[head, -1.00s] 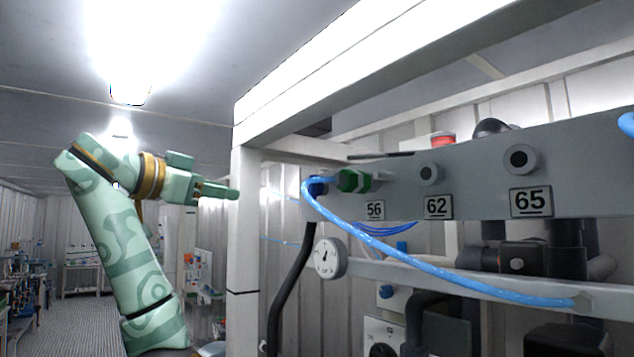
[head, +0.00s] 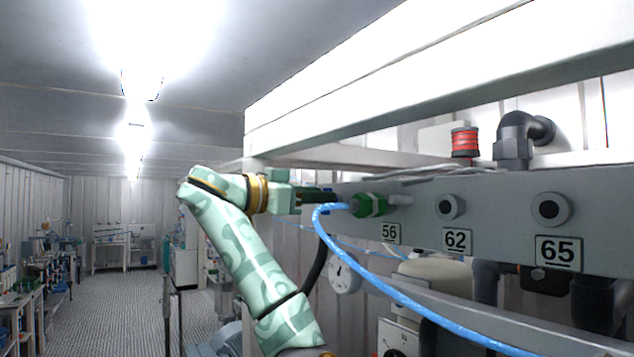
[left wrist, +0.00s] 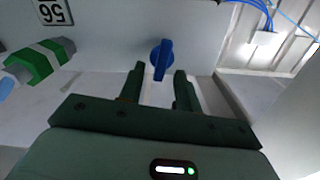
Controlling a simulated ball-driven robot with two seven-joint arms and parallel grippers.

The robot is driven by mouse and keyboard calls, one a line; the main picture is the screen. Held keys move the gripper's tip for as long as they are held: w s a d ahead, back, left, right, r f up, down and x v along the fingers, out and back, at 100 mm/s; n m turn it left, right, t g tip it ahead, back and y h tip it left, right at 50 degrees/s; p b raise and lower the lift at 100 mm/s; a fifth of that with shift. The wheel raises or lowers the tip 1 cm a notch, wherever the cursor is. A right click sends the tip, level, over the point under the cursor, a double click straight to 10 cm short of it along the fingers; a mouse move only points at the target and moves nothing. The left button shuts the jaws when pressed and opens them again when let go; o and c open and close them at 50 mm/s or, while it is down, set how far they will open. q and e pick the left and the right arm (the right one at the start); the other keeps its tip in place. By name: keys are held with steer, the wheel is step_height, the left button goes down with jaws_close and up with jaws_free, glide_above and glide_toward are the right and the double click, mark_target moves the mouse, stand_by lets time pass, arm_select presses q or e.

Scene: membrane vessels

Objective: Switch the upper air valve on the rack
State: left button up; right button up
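The blue valve handle (left wrist: 161,58) shows in the left wrist view on the face of the grey panel, its lever pointing toward my gripper. My left gripper (left wrist: 159,72) is open, with one dark finger on each side of the lever's near end. I see gaps beside the lever and cannot tell its depth between the fingers. In the head view my left gripper (head: 328,197) is at the left end of the panel (head: 490,240), beside the green fitting (head: 370,205). There the valve is hidden by the gripper and hose. My right gripper is not in view.
A blue hose (head: 390,292) loops from near the green fitting down to the right. Round ports sit above labels 62 (head: 457,240) and 65 (head: 558,253). A pressure gauge (head: 343,275) hangs below the panel. A white frame beam (head: 380,105) crosses above. The aisle at left is open.

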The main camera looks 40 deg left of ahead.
arm_select(q)
steer(key=shift+w+d, duration=0.15)
steer(key=shift+w, duration=0.2)
steer(key=c, duration=0.6)
steer(key=shift+d+f+m+b, duration=0.15)
steer(key=shift+f+m+b, duration=0.1)
steer(key=shift+m+b, duration=2.2)
steer(key=shift+d+f+m+b, duration=0.25)
steer(key=shift+m+b, duration=1.8)
steer(key=shift+m, duration=0.75)
steer(key=shift+d+f+m+b, duration=0.1)
steer(key=shift+f+m+b, duration=0.15)
steer(key=shift+m+b, duration=2.2)
steer(key=shift+m, duration=0.4)
steer(key=shift+c, duration=0.3)
